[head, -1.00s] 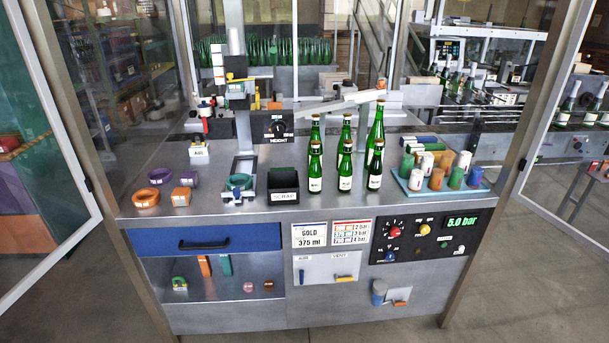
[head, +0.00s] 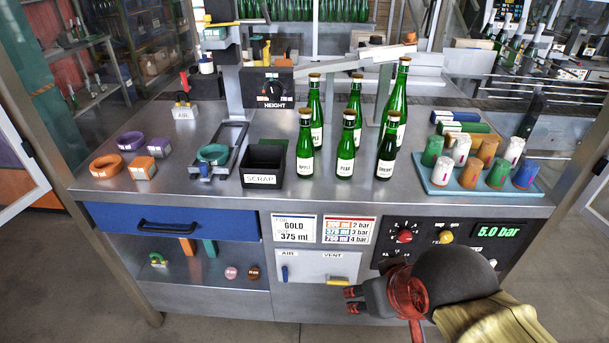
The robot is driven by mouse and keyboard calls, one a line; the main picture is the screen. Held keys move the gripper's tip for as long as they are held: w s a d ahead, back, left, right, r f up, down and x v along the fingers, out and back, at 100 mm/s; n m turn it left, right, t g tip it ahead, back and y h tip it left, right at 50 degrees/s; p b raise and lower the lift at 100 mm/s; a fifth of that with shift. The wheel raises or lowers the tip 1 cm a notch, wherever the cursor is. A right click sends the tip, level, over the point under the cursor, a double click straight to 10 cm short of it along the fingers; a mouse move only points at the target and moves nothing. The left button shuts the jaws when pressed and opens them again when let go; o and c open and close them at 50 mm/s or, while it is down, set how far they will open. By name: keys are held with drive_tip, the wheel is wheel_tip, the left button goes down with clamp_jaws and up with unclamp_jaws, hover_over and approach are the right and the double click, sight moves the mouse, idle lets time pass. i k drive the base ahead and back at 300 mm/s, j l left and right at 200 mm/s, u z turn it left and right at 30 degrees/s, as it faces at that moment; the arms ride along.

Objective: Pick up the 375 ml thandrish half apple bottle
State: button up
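Several green bottles with gold tops and white labels stand upright on the steel bench, in a front row and a back row. In the front row are a left bottle (head: 305,146) whose small label seems to read apple, a middle bottle (head: 346,148) that seems to read pear, and a right bottle (head: 387,148) that seems to read cherry. A back left bottle (head: 315,112) has a partly hidden label. The back right bottle (head: 400,88) is the tallest. My gripper (head: 354,300) is low in front of the bench, below the bottles, its fingertips apart and empty.
A black scrap bin (head: 263,165) stands just left of the bottles. A blue tray (head: 447,184) with coloured capsule stacks is to their right. A slanted chute (head: 340,65) runs behind them. The bench front strip before the bottles is clear.

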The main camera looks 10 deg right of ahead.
sight(317, 117)
drive_tip(key=i+l+u, duration=0.1)
drive_tip(key=l+u, duration=0.15)
drive_tip(key=l, duration=0.35)
drive_tip(key=i+l+u, duration=0.1)
drive_tip(key=l+u, duration=0.15)
drive_tip(key=l, duration=0.4)
drive_tip(key=i+j+u, duration=0.35)
drive_tip(key=j, duration=0.25)
drive_tip(key=i+j+u, duration=0.35)
drive_tip(key=i+j, duration=0.15)
drive_tip(key=i, duration=0.1)
